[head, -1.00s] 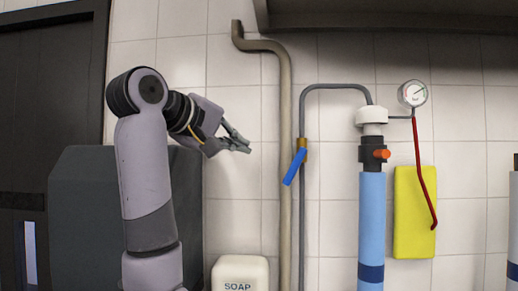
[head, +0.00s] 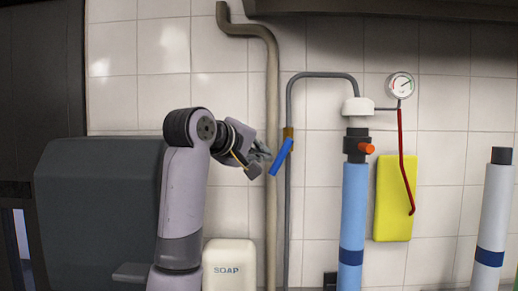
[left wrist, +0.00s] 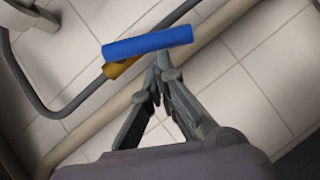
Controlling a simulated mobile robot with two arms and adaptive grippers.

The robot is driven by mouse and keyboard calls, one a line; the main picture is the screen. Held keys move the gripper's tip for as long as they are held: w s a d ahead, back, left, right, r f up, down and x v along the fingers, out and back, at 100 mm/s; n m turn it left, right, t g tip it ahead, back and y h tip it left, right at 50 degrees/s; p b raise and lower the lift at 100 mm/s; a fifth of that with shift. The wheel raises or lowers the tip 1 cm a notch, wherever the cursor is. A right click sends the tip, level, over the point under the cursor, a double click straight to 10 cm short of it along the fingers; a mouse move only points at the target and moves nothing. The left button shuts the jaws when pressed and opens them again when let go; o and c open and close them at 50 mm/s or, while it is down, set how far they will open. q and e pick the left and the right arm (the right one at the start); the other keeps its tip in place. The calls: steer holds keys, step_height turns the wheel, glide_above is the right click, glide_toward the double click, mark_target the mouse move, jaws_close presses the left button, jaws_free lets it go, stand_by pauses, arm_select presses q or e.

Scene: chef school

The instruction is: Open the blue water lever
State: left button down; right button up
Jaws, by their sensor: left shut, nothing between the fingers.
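The blue water lever (head: 281,157) sits on a brass valve (head: 289,132) on the thin grey pipe, tilted with its lower end to the left. My left gripper (head: 262,152) is just left of the lever in the head view. In the left wrist view the lever (left wrist: 148,44) lies across the top, just beyond the tips of my left gripper (left wrist: 162,72), with the brass valve (left wrist: 120,68) partly behind it. The fingers are shut with nothing between them. I cannot tell whether a fingertip touches the lever. My right gripper is not in view.
A thick beige pipe (head: 272,210) runs up the wall beside the lever. A soap dispenser (head: 229,262) is below my arm. A blue cylinder (head: 353,205), a gauge (head: 400,85) and a yellow sponge-like block (head: 392,200) are to the right.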

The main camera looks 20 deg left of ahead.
mark_target(274, 163)
arm_select(q)
steer(key=n+t+b, duration=0.1)
steer(key=b, duration=0.1)
steer(key=f+n+h+b, duration=0.1)
steer(key=b, duration=0.1)
steer(key=shift+d+f+n+t, duration=0.2)
steer(key=shift+d+n+t, duration=0.05)
steer(key=shift+n+t, duration=0.15)
stand_by(0.4)
steer(key=shift+h, duration=0.3)
steer(key=shift+d+f+b, duration=0.4)
steer(key=shift+f+b, duration=0.05)
steer(key=shift+b, duration=0.35)
steer(key=shift+w+d+f+n+t, duration=0.1)
steer(key=shift+d+f+n+t, duration=0.05)
steer(key=shift+n+t, duration=0.3)
steer(key=shift+d+f+n+b, duration=0.1)
steer(key=shift+d+n+b, duration=0.05)
steer(key=shift+n+b, duration=0.25)
steer(key=shift+w, duration=0.1)
